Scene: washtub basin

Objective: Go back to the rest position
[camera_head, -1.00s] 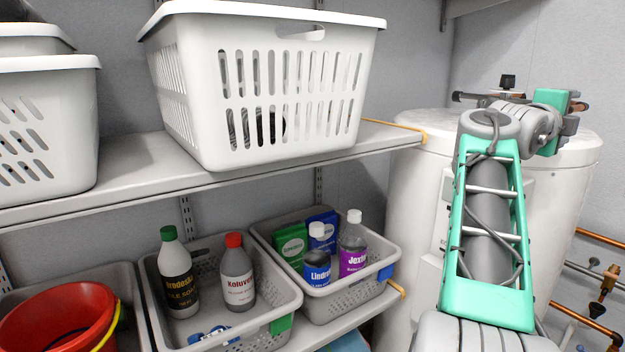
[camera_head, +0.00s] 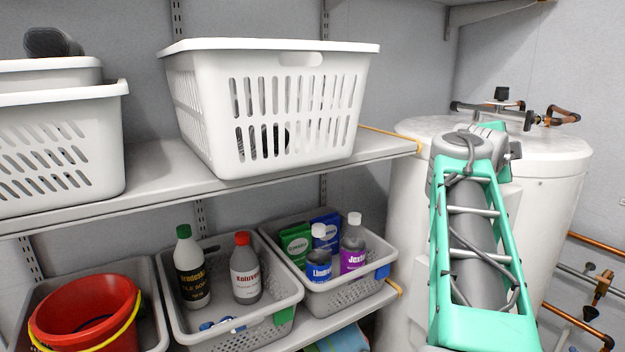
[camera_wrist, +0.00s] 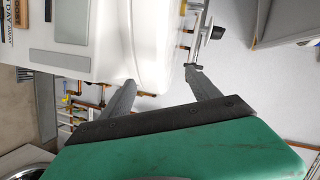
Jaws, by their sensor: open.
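My gripper (camera_wrist: 161,76) shows in the wrist view with its two grey fingers spread apart and nothing between them. Its green body fills the bottom of that view. Beyond the fingers are a white rounded tank (camera_wrist: 150,45) and copper pipes; I cannot tell how far the fingers are from them. In the head view my green and grey arm rises at the right, in front of the white water heater (camera_head: 405,215). The gripper itself is not visible there.
A white laundry basket (camera_head: 275,100) stands on the upper shelf (camera_head: 150,190), with more baskets (camera_head: 60,150) to the left. Below are grey bins holding a red bucket (camera_head: 85,310), bottles and boxes. Copper pipes (camera_head: 600,245) run along the right wall.

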